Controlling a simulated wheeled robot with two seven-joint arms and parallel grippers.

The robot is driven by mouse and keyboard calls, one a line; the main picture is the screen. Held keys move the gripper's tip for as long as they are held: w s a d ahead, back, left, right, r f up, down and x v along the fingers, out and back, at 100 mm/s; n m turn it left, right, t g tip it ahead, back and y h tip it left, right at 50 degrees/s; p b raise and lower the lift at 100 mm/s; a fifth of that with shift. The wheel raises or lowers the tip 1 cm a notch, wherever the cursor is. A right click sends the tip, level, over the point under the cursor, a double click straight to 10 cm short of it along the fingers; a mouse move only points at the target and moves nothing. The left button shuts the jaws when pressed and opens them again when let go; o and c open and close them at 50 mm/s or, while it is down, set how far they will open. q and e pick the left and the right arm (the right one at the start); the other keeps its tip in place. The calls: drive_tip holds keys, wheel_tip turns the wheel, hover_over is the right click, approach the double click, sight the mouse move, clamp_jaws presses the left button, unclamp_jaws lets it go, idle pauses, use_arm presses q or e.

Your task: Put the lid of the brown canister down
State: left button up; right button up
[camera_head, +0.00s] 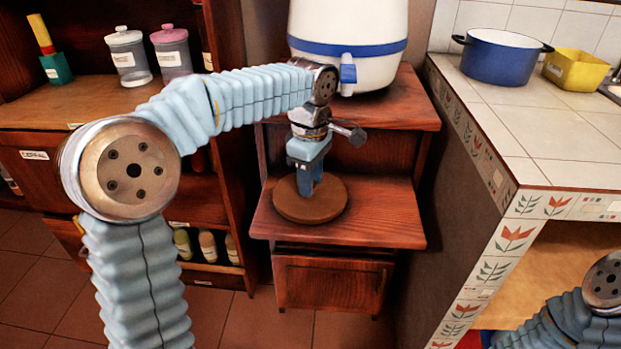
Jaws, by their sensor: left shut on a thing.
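The lid of the brown canister (287,204) is a flat round brown disc. It is on or just above the lower shelf of the small wooden stand (385,215); I cannot tell whether it touches the wood. My left gripper (310,190) points down over the middle of the lid and is shut on it. The gripper hides the part of the lid that it grips. The brown canister itself is not seen. My right arm shows at the lower right edge, but its gripper is out of view.
A white dispenser with a blue band (345,47) stands on the stand's upper shelf, close above my left wrist. Grey and pink jars (172,55) stand on the left cupboard. A tiled counter (540,130) with a blue pot (498,60) and a yellow container (575,70) is at right.

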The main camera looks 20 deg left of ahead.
use_arm(q)
drive_tip(key=shift+f, duration=0.1)
drive_tip(key=shift+f, duration=0.15)
drive_tip(key=o, duration=1)
